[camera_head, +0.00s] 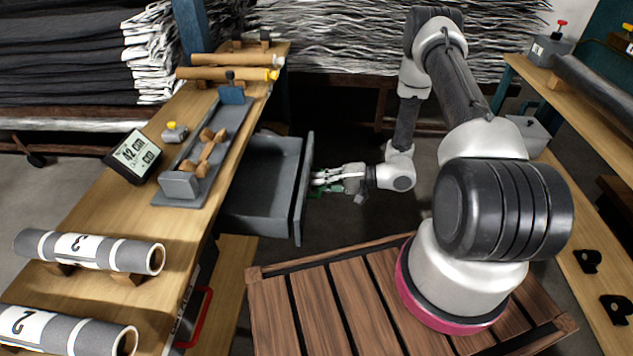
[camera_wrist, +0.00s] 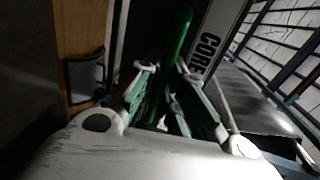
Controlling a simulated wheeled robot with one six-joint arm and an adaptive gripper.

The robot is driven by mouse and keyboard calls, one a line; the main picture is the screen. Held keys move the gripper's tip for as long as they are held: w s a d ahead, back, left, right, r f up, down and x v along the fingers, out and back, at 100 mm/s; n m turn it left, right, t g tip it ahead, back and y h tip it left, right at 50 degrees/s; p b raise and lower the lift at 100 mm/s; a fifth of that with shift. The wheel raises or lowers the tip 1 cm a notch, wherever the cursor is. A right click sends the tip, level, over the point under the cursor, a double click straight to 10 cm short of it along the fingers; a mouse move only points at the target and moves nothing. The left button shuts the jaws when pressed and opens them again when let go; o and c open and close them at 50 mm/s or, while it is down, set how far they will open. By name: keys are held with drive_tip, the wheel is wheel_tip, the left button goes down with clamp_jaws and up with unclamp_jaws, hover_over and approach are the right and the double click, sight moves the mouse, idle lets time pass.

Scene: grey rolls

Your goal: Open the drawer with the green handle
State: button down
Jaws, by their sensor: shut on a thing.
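The grey drawer (camera_head: 262,185) stands pulled out from under the left wooden bench, and its inside looks empty. Its front panel (camera_head: 304,190) faces my arm. My gripper (camera_head: 322,180) is at the outer side of that panel. In the wrist view, the green handle (camera_wrist: 178,42) runs up between the fingers of my gripper (camera_wrist: 163,88), which are shut on it. The panel beside it carries dark letters reading "CORE" (camera_wrist: 209,55), partly cut off. The handle is mostly hidden by the fingers in the head view.
The left bench (camera_head: 110,205) holds grey rolls (camera_head: 90,250), a display reading 42 cm (camera_head: 135,157) and a grey fixture (camera_head: 205,165). A red handle (camera_head: 196,318) shows below it. A slatted wooden platform (camera_head: 345,300) lies in front. Another bench (camera_head: 570,160) stands right.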

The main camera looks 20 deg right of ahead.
drive_tip(key=c, duration=1.5)
unclamp_jaws()
drive_tip(key=v, duration=1.2)
